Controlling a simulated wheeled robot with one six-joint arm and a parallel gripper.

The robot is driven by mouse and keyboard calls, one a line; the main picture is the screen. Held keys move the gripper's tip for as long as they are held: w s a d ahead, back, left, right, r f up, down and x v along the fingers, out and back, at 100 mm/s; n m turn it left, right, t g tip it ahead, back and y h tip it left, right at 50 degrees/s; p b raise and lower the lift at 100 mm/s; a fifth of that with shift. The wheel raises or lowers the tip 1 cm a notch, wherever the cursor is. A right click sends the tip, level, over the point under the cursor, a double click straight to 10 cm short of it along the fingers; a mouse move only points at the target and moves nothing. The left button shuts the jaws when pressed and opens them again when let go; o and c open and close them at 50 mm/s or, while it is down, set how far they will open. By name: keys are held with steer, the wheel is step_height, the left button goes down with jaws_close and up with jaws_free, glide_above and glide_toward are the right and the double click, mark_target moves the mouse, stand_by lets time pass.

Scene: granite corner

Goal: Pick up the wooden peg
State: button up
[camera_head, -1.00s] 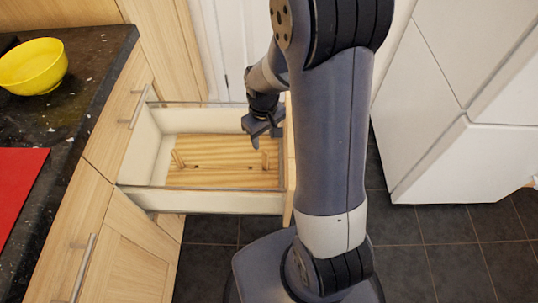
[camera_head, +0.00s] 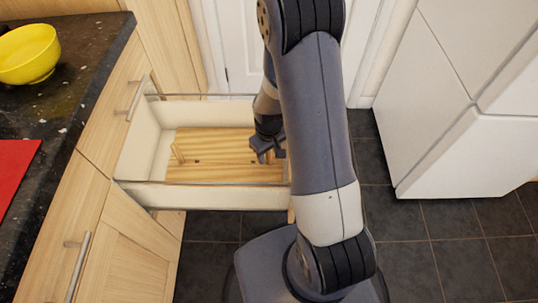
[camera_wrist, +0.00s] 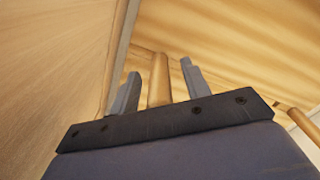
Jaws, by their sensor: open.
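One upright wooden peg (camera_wrist: 158,82) shows in the wrist view, between the two fingers of my gripper (camera_wrist: 160,74). The fingers are apart, with a gap visible on each side of the peg. In the head view my gripper (camera_head: 269,155) is inside the open drawer, at the right end of the wooden board (camera_head: 218,172). The peg between the fingers is mostly hidden there. A second upright peg (camera_head: 178,153) stands at the board's left end and shows at the right edge of the wrist view (camera_wrist: 299,121).
The drawer (camera_head: 200,196) has pale side walls and thin rails close around my gripper. A counter (camera_head: 95,50) with a yellow bowl (camera_head: 28,62) and a red mat (camera_head: 14,172) is at left. A white fridge (camera_head: 425,110) stands at right.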

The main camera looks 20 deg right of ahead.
steer(key=shift+c, duration=0.5)
jaws_close()
steer(key=shift+r, duration=0.15)
step_height(320, 180, up, 22)
steer(key=p, duration=0.8)
stand_by(0.6)
steer(key=shift+f, duration=0.2)
